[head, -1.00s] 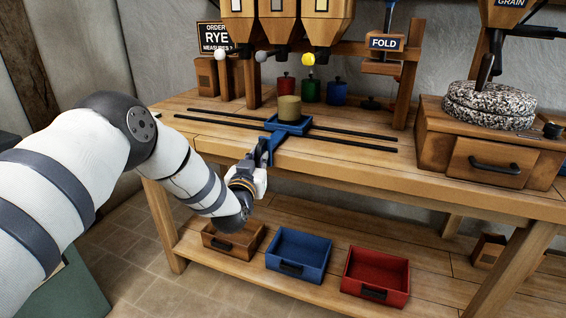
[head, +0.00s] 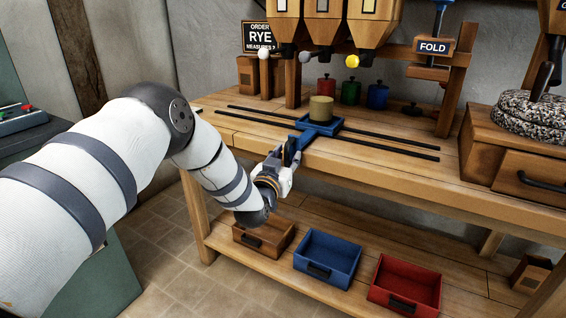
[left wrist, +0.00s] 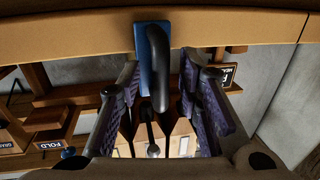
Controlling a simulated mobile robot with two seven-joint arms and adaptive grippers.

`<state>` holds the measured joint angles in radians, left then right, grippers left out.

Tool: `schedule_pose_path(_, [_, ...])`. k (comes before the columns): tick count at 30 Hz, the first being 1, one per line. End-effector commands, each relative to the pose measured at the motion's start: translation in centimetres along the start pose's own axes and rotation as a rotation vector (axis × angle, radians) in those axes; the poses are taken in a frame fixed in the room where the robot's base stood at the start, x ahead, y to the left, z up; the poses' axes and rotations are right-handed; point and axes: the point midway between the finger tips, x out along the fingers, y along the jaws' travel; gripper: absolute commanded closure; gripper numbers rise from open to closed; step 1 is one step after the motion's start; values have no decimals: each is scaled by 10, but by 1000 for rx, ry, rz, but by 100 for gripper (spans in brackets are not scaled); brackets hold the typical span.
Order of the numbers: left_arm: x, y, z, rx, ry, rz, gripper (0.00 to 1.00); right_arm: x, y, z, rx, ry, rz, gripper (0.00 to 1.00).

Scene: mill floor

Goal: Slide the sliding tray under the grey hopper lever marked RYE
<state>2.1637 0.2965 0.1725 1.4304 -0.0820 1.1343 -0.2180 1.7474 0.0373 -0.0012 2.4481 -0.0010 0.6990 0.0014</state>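The blue sliding tray (head: 335,126) sits on the rails and bears a tan cylinder (head: 321,108). Its handle, with a blue bracket and dark bar, sticks out at the bench front and also shows in the left wrist view (left wrist: 188,82). My left gripper (head: 285,160) is at this handle. Its fingers are spread on either side of the dark bar; contact is unclear. The grey-ball lever (head: 304,57) is the middle one, slightly left of the tray and behind it. A white-ball lever (head: 264,53) and yellow-ball lever (head: 352,61) flank it. My right gripper is not in view.
The sign (head: 262,37) reads ORDER RYE. Red, green and blue canisters (head: 350,92) stand behind the tray. A millstone box (head: 510,165) is at right. Brown, blue (head: 345,252) and red bins lie on the shelf below. The rails are clear either side of the tray.

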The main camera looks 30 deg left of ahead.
Motion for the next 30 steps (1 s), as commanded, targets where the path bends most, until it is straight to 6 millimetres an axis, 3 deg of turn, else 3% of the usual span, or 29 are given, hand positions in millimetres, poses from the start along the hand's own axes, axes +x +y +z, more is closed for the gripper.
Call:
schedule_pose_path(9, [-79, 0, 0, -1, -2, 0, 68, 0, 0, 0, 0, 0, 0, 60])
schedule_pose_path(13, [-103, 0, 0, 0, -2, 0, 68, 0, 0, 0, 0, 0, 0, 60])
schedule_pose_path(18, [-114, 0, -1, 0, 1, -1, 68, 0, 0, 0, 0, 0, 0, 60])
schedule_pose_path(30, [-115, 0, 2, 0, -7, 1, 68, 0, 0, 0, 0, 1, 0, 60])
